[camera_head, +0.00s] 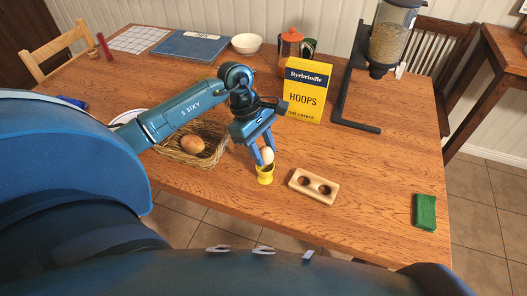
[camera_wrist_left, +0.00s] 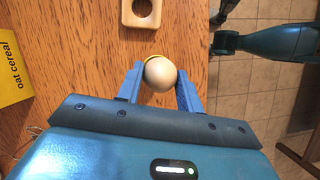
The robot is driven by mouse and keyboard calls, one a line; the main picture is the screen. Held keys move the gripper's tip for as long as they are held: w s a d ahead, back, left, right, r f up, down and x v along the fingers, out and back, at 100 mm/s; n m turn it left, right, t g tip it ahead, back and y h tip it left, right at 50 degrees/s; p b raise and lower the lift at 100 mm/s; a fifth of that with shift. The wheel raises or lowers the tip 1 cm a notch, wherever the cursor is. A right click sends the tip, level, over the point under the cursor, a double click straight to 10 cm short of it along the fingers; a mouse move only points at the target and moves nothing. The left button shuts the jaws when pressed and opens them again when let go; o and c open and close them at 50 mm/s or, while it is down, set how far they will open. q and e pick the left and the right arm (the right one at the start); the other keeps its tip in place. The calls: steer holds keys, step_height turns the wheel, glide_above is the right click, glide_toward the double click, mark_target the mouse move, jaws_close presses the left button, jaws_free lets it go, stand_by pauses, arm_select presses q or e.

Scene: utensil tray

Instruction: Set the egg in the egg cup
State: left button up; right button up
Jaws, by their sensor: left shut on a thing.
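The pale egg (camera_head: 267,155) is between the fingers of my left gripper (camera_head: 262,153), which is shut on it. The yellow egg cup (camera_head: 265,175) stands upright on the table, directly below the egg. The egg's lower end is at the cup's rim; I cannot tell whether it rests in the cup. In the left wrist view the egg (camera_wrist_left: 160,74) sits between the two blue fingertips (camera_wrist_left: 157,85) and hides nearly all of the cup, leaving a thin yellow edge (camera_wrist_left: 153,57). My right gripper is not in view.
A wooden block with two holes (camera_head: 313,187) lies just right of the cup. A wicker basket (camera_head: 172,154) with a brown egg (camera_head: 192,145) is to the left. A yellow cereal box (camera_head: 304,92) stands behind. A green sponge (camera_head: 425,212) lies far right, with bare table between.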

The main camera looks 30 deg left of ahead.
arm_select(q)
steer(key=shift+f, duration=0.8)
steer(key=shift+f+b, duration=0.4)
steer(key=shift+b, duration=0.15)
steer(key=shift+f, duration=0.25)
steer(key=o, duration=0.5)
steer(key=shift+r, duration=0.1)
steer(key=shift+o, duration=1.1)
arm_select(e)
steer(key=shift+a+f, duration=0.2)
